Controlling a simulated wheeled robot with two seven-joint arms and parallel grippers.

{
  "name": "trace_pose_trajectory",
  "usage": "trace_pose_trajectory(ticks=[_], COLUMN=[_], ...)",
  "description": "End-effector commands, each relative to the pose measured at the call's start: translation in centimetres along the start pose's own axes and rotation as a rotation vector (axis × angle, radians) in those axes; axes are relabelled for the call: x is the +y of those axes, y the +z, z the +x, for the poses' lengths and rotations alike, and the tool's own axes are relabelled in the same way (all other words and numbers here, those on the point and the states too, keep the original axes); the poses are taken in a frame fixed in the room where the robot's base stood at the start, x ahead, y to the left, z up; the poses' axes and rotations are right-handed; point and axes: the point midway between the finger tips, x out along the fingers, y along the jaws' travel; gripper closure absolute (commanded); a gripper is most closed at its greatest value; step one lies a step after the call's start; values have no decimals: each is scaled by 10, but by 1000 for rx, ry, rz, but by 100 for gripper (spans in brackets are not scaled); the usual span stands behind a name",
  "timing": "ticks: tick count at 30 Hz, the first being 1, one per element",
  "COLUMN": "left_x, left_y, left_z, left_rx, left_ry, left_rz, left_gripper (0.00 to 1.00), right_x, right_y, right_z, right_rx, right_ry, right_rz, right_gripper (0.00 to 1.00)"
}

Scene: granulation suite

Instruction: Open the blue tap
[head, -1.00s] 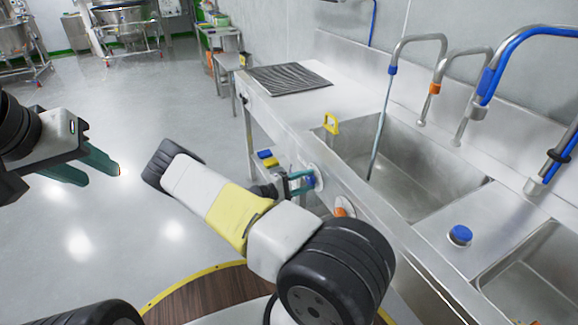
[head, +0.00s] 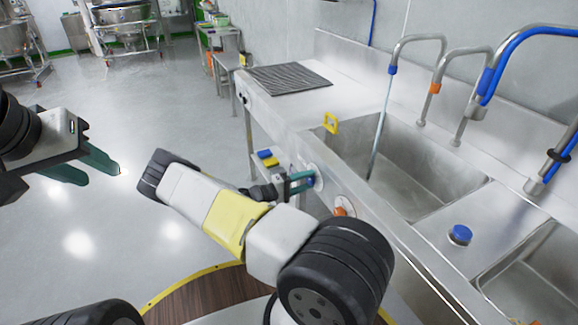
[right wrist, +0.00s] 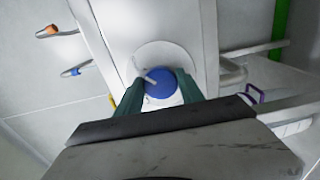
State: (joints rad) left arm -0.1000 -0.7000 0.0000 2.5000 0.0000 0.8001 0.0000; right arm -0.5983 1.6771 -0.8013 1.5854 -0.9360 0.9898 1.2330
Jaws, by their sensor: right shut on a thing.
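The blue tap is a round knob on the sink's front panel. It shows between my fingers in the right wrist view (right wrist: 158,84), with a pale mark on its upper left, and is mostly covered in the head view. My right gripper (head: 308,181) is shut on it, one finger on each side; it also shows in the right wrist view (right wrist: 158,92). A thin line, seemingly water, runs from the blue-collared spout (head: 391,69) into the basin (head: 400,165). My left gripper (head: 104,170) is open and empty over the floor at the left.
An orange tap (head: 341,211) is just right of the blue one on the panel. Other spouts, one with an orange collar (head: 435,88), stand behind the basin. A yellow handle (head: 331,123) is at the basin's left edge. The floor at left is clear.

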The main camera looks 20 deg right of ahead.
Motion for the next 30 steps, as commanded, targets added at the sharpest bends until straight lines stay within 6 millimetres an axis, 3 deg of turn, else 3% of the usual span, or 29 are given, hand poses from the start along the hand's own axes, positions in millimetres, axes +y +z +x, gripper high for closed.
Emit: trace_pose_trajectory(ticks=[2, 3, 6, 17, 30], left_x=[0, 0, 0, 0, 0], left_y=[0, 0, 0, 0, 0], left_z=[0, 0, 0, 0, 0], left_rx=[0, 0, 0, 0, 0], left_ry=[0, 0, 0, 0, 0], left_rz=[0, 0, 0, 0, 0], left_gripper=[60, 60, 60, 60, 60], right_x=[-1, -1, -1, 0, -1], right_y=[0, 0, 0, 0, -1], right_z=[0, 0, 0, -6, -71], right_rx=[0, 0, 0, 1, 2], right_ry=[-2, -2, -2, -2, -2], right_rz=[2, 2, 1, 0, 0], right_gripper=[96, 47, 33, 33, 33])
